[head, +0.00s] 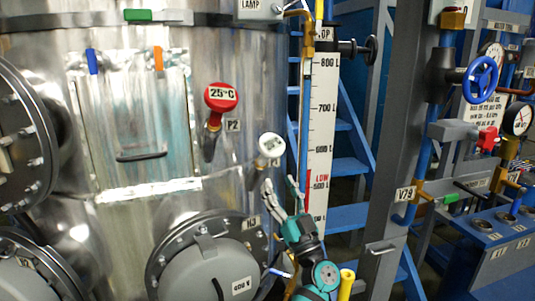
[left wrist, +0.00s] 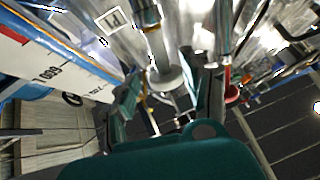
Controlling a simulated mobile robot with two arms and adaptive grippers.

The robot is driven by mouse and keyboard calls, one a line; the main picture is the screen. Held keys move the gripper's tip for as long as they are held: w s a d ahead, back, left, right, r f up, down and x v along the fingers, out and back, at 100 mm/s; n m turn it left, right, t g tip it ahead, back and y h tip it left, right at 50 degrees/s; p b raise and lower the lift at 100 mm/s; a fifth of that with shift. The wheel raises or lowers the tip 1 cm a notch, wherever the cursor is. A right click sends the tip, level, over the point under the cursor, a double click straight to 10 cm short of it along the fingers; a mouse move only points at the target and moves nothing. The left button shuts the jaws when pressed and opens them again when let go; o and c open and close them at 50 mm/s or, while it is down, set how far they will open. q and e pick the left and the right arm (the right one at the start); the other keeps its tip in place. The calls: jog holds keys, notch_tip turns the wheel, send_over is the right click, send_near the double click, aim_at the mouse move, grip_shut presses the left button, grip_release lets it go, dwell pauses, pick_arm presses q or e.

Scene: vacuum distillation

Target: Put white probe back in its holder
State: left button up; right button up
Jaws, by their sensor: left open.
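The white probe (head: 271,145) has a round white head with a dark display. It shows at the right side of the steel tank, its stem slanting down and left to the tank wall. My left gripper (head: 284,190) is just below and right of it, open, fingers pointing up. In the left wrist view, a pale round disc (left wrist: 165,82) on a stem, apparently the probe head, shows beyond and between the open fingers (left wrist: 169,98). I see no clear contact. The probe's holder cannot be told apart with certainty. My right gripper is not in view.
A red probe (head: 220,98) reading 25°C sits by the P2 tag on the tank (head: 130,250). A white level scale (head: 320,140) stands right of my gripper. Blue stairs are behind it. Pipes, a blue valve wheel (head: 480,80) and gauges fill the right.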

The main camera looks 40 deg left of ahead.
aim_at(267, 160)
pick_arm(q)
jog(key=p+x, duration=0.2)
jog(key=x, duration=0.5)
jog(key=shift+w+a+r, duration=0.2)
jog(key=shift+a, duration=0.1)
jog(key=shift+w+a, duration=0.15)
jog(key=shift+a, duration=0.1)
jog(key=c, duration=0.6)
grip_shut()
jog(key=shift+r+p, duration=0.1)
jog(key=shift+p, duration=0.25)
